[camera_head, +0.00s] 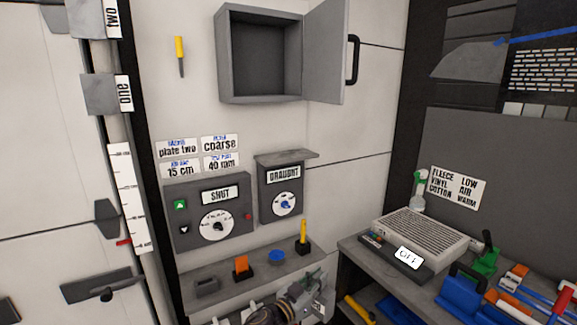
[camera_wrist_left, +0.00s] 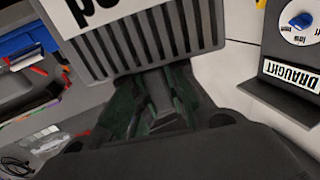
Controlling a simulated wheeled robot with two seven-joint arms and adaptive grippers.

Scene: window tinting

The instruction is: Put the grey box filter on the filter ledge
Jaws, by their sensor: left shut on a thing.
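My left gripper (camera_wrist_left: 155,105) is shut on the grey box filter (camera_wrist_left: 150,45), a dark grey ribbed box with a white label, partly cut off. The fingers hold it by a narrow part at its near end. In the head view my left gripper (camera_head: 304,290) is low in the middle, in front of the lower wall shelf; the filter is hard to make out there. A grey ledge (camera_head: 286,158) juts out above the DRAUGHT panel (camera_head: 281,188). A lower grey shelf (camera_head: 215,272) runs under the panels. I cannot tell which is the filter ledge. My right gripper is not in view.
The lower shelf holds an orange piece (camera_head: 241,267), a blue dish (camera_head: 277,257) and a yellow stick (camera_head: 303,232). An open cabinet (camera_head: 262,52) hangs above. The right bench carries a grilled unit (camera_head: 420,232), a blue tool (camera_head: 461,292) and other tools.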

